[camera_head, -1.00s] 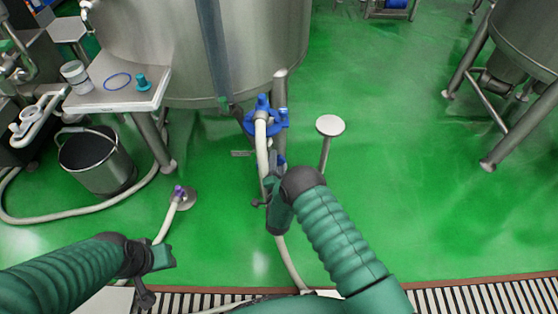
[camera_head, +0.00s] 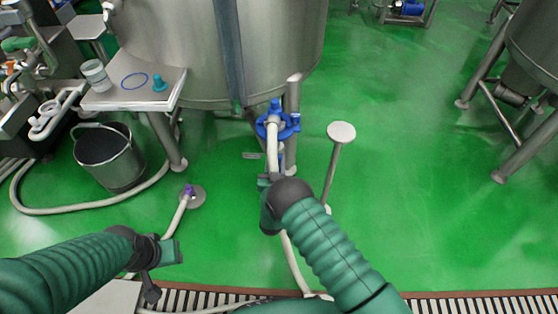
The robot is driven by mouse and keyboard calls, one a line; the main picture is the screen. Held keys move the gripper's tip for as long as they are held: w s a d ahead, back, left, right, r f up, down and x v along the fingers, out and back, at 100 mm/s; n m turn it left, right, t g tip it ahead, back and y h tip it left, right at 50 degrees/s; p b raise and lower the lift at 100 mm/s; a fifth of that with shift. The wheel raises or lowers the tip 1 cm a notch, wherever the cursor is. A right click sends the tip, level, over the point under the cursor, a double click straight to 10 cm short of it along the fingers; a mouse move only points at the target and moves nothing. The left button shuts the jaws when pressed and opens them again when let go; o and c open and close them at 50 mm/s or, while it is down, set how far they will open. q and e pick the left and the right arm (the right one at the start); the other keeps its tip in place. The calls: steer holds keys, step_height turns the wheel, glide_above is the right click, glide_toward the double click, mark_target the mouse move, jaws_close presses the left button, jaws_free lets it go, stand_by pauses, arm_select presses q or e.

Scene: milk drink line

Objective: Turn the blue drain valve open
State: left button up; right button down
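The blue drain valve (camera_head: 278,123) sits under the steel tank at the centre, with a white hose (camera_head: 272,152) running down from it. My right gripper (camera_head: 270,180) is just below the valve, close to the hose; its wrist hides the fingers, so I cannot tell whether it touches anything. My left gripper (camera_head: 160,275) is low at the left, over the floor near the drain grate, apart from the valve. Its fingers are too small and dark to judge.
A steel shelf (camera_head: 120,97) at the left carries a white cup, a blue ring and a teal fitting. A bucket (camera_head: 110,165) stands below it. A round-topped post (camera_head: 341,132) stands right of the valve.

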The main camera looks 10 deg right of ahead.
steer(key=shift+s+a+f+n, duration=0.1)
steer(key=shift+a+f+n, duration=0.3)
steer(key=shift+n, duration=0.2)
steer(key=c, duration=1.1)
jaws_free()
steer(key=shift+o, duration=0.7)
steer(key=shift+r, duration=0.25)
